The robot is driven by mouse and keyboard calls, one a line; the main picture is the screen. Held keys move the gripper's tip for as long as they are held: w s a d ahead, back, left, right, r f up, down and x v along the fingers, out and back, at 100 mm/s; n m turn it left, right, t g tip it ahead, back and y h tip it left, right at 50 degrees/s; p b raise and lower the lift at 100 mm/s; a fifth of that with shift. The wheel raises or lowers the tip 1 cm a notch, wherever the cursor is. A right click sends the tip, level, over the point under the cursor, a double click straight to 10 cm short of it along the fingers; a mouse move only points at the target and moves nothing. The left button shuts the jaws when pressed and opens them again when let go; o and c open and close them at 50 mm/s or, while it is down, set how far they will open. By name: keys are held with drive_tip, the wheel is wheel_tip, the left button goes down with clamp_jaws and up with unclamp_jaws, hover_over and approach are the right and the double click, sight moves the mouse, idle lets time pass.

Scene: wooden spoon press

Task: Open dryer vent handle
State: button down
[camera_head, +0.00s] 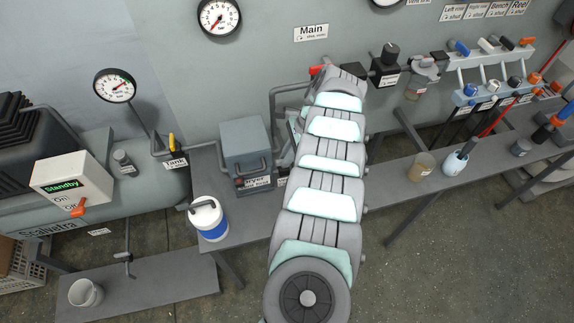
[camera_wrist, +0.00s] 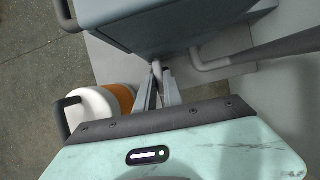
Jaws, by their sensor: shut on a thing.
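The grey dryer box (camera_head: 244,140) stands on the bench left of my arm in the head view. In the wrist view the dryer's underside (camera_wrist: 160,35) fills the top. My gripper (camera_wrist: 159,72) is just below it, with its two narrow fingers close together. It is shut on a small pale grey piece (camera_wrist: 156,68) under the dryer, which looks like the vent handle. The fingers cover most of this piece, so its angle is unclear. In the head view my arm hides the gripper.
A grey pipe (camera_wrist: 212,62) runs right of the fingers in the wrist view. A white canister with an orange band (camera_wrist: 98,105) is close on the left. In the head view a white canister with a blue band (camera_head: 208,220) stands by the dryer on the bench (camera_head: 210,165).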

drive_tip(key=shift+n+b, duration=0.3)
drive_tip(key=shift+b, duration=0.6)
drive_tip(key=shift+f, duration=0.1)
drive_tip(key=c, duration=1.5)
unclamp_jaws()
drive_tip(key=shift+o, duration=0.2)
